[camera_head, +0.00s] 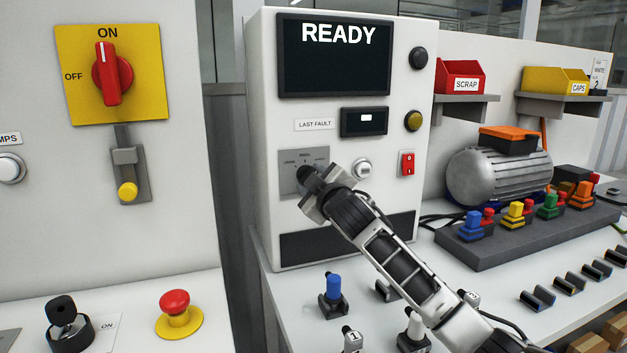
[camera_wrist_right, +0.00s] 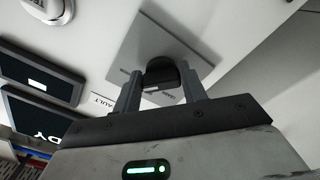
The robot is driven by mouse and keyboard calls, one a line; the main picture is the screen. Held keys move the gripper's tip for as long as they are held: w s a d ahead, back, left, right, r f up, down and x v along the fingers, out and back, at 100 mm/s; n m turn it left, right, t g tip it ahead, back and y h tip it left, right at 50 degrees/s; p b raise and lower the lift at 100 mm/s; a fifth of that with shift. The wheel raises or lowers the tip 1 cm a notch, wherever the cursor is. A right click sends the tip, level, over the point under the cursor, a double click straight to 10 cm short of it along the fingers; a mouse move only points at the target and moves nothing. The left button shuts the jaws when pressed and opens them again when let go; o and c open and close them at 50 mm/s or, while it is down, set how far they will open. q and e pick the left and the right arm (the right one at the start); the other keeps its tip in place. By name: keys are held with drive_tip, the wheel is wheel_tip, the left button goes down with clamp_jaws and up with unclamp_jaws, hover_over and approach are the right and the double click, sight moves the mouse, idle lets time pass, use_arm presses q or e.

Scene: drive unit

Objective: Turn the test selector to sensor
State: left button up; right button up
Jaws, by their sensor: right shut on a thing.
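The test selector is a black knob (camera_wrist_right: 160,72) on a grey square plate (camera_head: 289,171) on the front of the white test cabinet. The plate also shows in the wrist view (camera_wrist_right: 139,42). My right gripper (camera_wrist_right: 162,88) is shut on the knob, one finger on each side of it. In the head view the right gripper (camera_head: 311,182) and wrist cover most of the knob and the lower right of the plate. Small labels surround the knob, but I cannot read them clearly, nor tell which one it points at. My left gripper is not in view.
The cabinet screen (camera_head: 335,58) reads READY. A round white-rimmed button (camera_head: 362,169) and a red switch (camera_head: 407,163) are right of the plate. Below, a blue-topped plug (camera_head: 333,290) stands on the bench. A red mushroom button (camera_head: 175,302) is at lower left.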

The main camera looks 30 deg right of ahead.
drive_tip(key=shift+f+m, duration=0.1)
drive_tip(key=shift+m, duration=0.5)
drive_tip(key=o, duration=1)
drive_tip(key=shift+s, duration=0.1)
